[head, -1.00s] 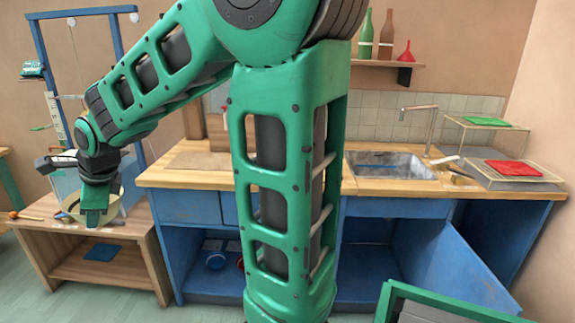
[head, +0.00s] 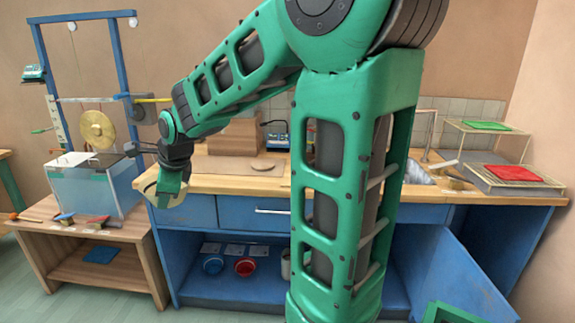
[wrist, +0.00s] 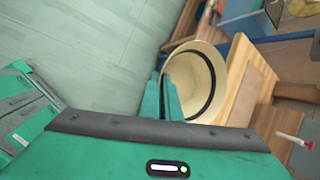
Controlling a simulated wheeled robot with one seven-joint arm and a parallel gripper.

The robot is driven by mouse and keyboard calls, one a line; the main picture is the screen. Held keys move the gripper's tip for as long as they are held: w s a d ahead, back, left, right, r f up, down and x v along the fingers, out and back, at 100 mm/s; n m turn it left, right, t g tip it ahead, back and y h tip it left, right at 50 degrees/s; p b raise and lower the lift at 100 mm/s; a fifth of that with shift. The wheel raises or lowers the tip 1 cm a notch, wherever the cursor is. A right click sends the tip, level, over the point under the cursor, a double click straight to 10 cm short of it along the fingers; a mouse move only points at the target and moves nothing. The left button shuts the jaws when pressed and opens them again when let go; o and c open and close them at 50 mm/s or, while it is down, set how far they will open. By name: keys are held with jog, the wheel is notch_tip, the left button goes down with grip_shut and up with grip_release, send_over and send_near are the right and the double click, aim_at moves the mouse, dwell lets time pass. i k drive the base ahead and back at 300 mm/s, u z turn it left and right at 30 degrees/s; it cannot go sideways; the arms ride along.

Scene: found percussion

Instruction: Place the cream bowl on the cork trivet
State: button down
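The cream bowl (wrist: 192,72) shows in the wrist view, tilted in the picture, with a dark band inside. My gripper (wrist: 162,100) is shut on its rim. In the head view my gripper (head: 171,187) hangs at the left front corner of the wooden counter, with part of the bowl (head: 147,181) showing beside it; the rest is hidden behind the fingers.
My arm hides part of the counter and sink.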

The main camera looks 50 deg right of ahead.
aim_at(264, 164)
jog(key=z, duration=0.75)
jog(key=i, duration=1)
jog(key=z, duration=0.05)
